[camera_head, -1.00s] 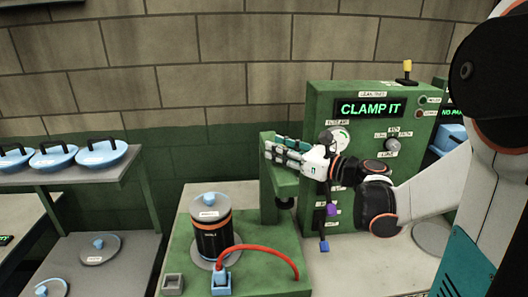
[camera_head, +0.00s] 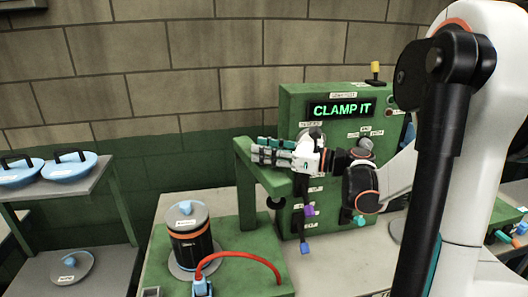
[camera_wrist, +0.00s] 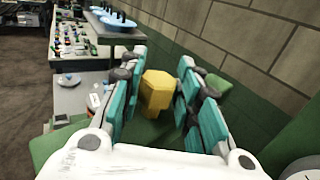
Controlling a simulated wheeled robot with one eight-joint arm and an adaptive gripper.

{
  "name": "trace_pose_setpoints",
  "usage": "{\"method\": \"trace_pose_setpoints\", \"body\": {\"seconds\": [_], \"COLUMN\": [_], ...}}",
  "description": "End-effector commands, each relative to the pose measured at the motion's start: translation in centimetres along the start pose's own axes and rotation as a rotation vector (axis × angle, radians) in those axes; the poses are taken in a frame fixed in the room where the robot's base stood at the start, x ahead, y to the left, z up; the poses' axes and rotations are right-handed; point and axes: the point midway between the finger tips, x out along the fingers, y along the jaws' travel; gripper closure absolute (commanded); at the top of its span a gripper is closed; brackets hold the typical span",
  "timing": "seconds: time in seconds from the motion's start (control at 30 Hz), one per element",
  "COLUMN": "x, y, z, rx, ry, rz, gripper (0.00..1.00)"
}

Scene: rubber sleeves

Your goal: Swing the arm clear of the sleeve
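A black cylinder with an orange band (camera_head: 190,246), probably the sleeve, stands upright under a grey lid with a blue knob on the green bench at lower left in the head view. Part of it shows behind the left finger in the wrist view (camera_wrist: 96,102). My gripper (camera_head: 256,151) is up and to the right of it, apart from it, in front of the green bracket (camera_head: 244,180). In the wrist view my gripper (camera_wrist: 160,62) has its teal fingers spread. A yellow block (camera_wrist: 157,92) shows between them; I cannot tell if it touches them.
A green panel (camera_head: 290,105) reading CLAMP IT stands behind my gripper, with knobs and small levers. A red hose (camera_head: 245,255) arches from a blue plug beside the cylinder. A shelf (camera_head: 90,190) with blue lidded pans is at left. Open air lies above the cylinder.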

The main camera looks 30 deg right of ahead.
Motion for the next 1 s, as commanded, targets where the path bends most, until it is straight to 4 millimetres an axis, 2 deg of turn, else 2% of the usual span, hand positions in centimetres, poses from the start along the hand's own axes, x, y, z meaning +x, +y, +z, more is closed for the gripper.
{"method": "trace_pose_setpoints", "body": {"seconds": [0.07, 0.47, 0.57, 1.0], "x": [0.0, -0.5, -1.6, -9.9], "y": [-0.1, 0.0, 0.0, -0.1], "z": [0.0, -0.1, -0.1, 0.0], "rx": [0.000, 0.000, 0.000, 0.000], "ry": [0.000, 0.002, 0.002, 0.002], "rz": [-0.001, -0.001, -0.002, -0.004], "gripper": [0.52, 0.52, 0.52, 0.52]}}
